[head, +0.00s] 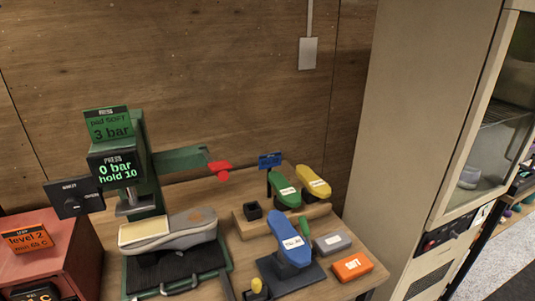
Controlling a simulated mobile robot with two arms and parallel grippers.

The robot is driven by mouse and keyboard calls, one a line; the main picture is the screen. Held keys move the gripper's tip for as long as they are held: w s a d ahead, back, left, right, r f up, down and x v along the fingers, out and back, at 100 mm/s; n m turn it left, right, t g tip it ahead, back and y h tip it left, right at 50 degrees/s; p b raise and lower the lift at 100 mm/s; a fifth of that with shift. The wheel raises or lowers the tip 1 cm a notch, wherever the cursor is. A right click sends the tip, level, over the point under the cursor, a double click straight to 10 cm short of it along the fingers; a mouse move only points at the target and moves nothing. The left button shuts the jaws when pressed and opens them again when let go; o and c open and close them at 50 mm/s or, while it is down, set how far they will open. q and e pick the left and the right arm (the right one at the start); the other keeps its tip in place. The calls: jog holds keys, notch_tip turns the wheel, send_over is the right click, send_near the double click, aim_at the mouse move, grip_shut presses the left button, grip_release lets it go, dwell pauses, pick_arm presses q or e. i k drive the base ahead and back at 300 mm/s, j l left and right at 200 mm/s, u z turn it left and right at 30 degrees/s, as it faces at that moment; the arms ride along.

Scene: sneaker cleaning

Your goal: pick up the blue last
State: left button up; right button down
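The blue last (290,241) stands tilted on a dark block-like base (310,273) at the front right of the wooden bench, its upper end leaning to the left. It has a white label with lettering too small to read. Nothing holds it. Neither of my grippers shows in the head view.
A green last (284,192) and a yellow last (314,183) rest on a wooden rack behind. A grey block (332,244) and an orange block (353,266) lie right of the blue last. Left stands a green press (147,170) with a sole-shaped piece (176,234) beneath.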

aim_at(295, 249)
jog(key=k+j, duration=0.1)
jog(key=j, duration=0.35)
jog(key=k+j, duration=0.15)
jog(key=j, duration=0.3)
jog(key=k+j+z, duration=0.1)
jog(key=j, duration=0.35)
